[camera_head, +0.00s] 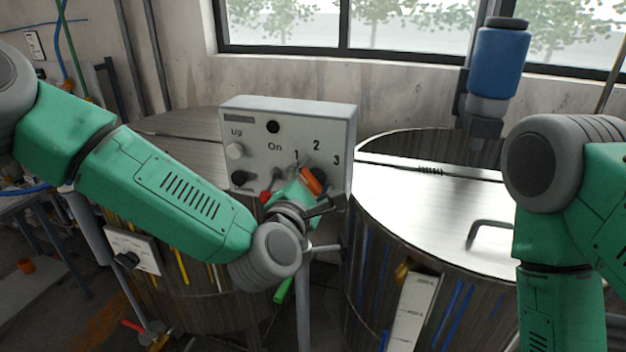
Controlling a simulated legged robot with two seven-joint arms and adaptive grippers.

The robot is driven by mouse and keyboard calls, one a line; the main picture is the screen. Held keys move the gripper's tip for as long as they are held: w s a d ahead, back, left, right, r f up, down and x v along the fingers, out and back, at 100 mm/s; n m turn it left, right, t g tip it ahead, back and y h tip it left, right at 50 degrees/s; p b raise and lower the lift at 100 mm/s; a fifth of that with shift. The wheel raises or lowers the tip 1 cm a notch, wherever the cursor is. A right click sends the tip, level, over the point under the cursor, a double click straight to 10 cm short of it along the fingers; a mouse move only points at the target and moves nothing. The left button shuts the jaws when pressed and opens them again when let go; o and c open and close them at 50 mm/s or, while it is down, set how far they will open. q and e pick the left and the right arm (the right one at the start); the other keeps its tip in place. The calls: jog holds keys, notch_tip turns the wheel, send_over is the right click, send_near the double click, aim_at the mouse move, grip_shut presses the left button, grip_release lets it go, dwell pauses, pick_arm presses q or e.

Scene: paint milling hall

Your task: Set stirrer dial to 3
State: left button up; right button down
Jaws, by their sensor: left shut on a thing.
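The stirrer control box (288,117) is a pale panel in the middle of the view, with the marks "Up", "On", 1, 2 and 3 on its face. My left gripper (313,182) is at the box's lower right, just below the numbers, and is shut on the dial. The dial is mostly hidden behind the gripper, and its pointer setting cannot be read. An orange part (312,181) shows at the gripper. Only my right arm shows at the right edge; its gripper is out of view.
A large metal vat (450,200) with a half-open lid and a handle stands right of the box. Another vat (180,300) is behind my left arm. A blue stirrer motor (500,62) rises at the back right. A white-plated valve box (133,249) is at the lower left.

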pick_arm(q)
jog(key=m, duration=0.1)
jog(key=m+b, duration=0.1)
jog(key=m, duration=0.2)
jog(key=shift+s+d+f, duration=0.15)
jog(key=shift+d+f, duration=0.05)
jog(key=shift+d, duration=0.05)
jog(key=m, duration=0.2)
jog(key=m+b, duration=0.1)
jog(key=m, duration=0.1)
jog(key=shift+s+d+f+m, duration=0.1)
jog(key=shift+d+f+m, duration=0.1)
jog(key=shift+m, duration=0.2)
jog(key=m, duration=0.4)
jog(key=shift+f+b, duration=0.3)
jog(key=shift+b, duration=0.1)
jog(key=shift+s+f+m, duration=0.1)
jog(key=shift+f+m, duration=0.05)
jog(key=shift+m, duration=0.95)
jog(key=shift+f+m, duration=0.1)
jog(key=shift+m, duration=1)
jog(key=o, duration=1.2)
jog(key=shift+c, duration=0.2)
jog(key=shift+r, duration=0.2)
